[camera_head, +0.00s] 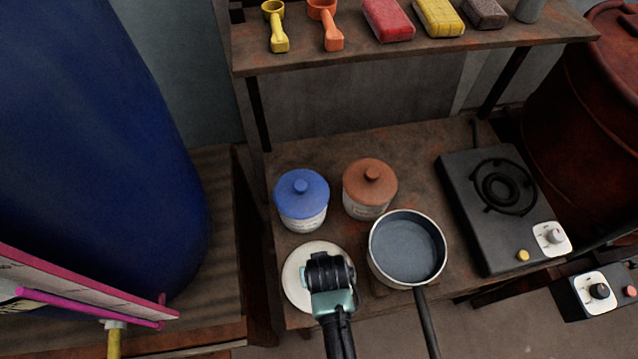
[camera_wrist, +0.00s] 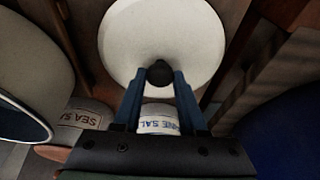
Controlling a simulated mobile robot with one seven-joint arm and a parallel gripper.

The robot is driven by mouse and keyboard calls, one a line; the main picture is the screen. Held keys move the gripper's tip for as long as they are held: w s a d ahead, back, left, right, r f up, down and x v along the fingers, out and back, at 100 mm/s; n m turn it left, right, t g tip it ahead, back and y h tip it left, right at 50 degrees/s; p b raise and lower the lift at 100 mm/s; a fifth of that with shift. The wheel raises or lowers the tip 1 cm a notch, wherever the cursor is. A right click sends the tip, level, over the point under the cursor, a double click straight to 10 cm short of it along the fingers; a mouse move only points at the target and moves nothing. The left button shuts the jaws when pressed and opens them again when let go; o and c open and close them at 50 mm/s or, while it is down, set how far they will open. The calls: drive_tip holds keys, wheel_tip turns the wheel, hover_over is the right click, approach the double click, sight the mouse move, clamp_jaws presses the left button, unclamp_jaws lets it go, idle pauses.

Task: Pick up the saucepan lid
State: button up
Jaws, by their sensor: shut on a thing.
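The saucepan lid (camera_head: 296,283) is a pale cream disc at the front left of the table, left of the saucepan. My gripper (camera_head: 330,272) is above it in the head view and covers its middle and right part. In the wrist view the lid (camera_wrist: 163,25) shows with a dark round knob (camera_wrist: 159,74) at its near edge in the picture. My gripper's two blue fingers (camera_wrist: 159,80) are shut on this knob, one on each side. Whether the lid is clear of the table cannot be told. The saucepan (camera_head: 407,249) stands open, its dark handle towards the front.
A blue-lidded jar (camera_head: 302,200) and a brown-lidded jar (camera_head: 369,188) stand behind the lid and saucepan. A burner (camera_head: 500,205) is at the right. A shelf (camera_head: 420,48) with scoops and packets is above. A large blue vat (camera_head: 90,130) stands left.

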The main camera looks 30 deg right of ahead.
clamp_jaws()
idle(0.9)
